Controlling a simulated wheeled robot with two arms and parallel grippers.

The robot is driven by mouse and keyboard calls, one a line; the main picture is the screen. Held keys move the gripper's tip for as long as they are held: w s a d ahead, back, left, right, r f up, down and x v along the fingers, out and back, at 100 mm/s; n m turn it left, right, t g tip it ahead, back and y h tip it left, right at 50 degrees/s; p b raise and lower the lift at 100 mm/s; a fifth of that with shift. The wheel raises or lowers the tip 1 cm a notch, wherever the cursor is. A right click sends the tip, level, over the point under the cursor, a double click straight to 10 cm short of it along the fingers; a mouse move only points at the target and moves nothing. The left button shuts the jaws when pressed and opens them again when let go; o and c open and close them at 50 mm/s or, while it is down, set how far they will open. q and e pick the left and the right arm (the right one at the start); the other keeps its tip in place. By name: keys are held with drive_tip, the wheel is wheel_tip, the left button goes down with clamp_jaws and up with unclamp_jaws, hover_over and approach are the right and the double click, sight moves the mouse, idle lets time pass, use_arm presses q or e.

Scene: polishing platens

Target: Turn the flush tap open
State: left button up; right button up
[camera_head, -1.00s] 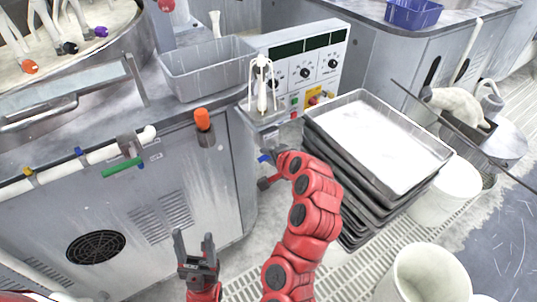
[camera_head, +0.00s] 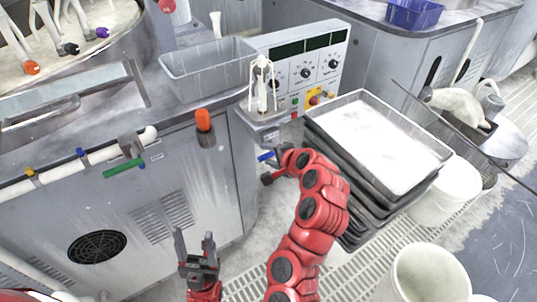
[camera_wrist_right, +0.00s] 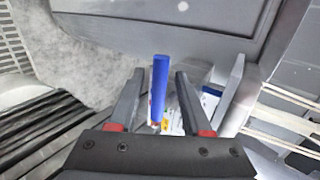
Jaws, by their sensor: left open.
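A blue lever handle (camera_head: 266,156), apparently a tap's, sticks out below the small ledge at the right end of the grey machine. It also shows in the right wrist view (camera_wrist_right: 159,85), pointing away from the machine. My right gripper (camera_head: 273,163) is open around it. In the right wrist view, the gripper's fingers (camera_wrist_right: 159,76) stand on either side of the handle, with a gap on each side. The tap body is mostly hidden. No readable label marks it as the flush tap. My left gripper (camera_head: 194,243) is open and empty, low in front of the cabinet.
A white pipe (camera_head: 104,153) with green, blue and yellow handles runs along the cabinet front. An orange knob (camera_head: 203,120) stands at the counter edge. Stacked trays (camera_head: 420,186) stand close to the right of my right arm. White buckets (camera_head: 447,197) stand further right.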

drive_tip(key=shift+r, duration=0.1)
drive_tip(key=shift+s+d+r+p, duration=0.15)
drive_tip(key=shift+s+r+p, duration=0.1)
drive_tip(key=shift+p, duration=0.2)
drive_tip(key=p+v, duration=1.6)
drive_tip(key=p, duration=0.3)
drive_tip(key=shift+s+d, duration=0.2)
drive_tip(key=shift+d, duration=0.05)
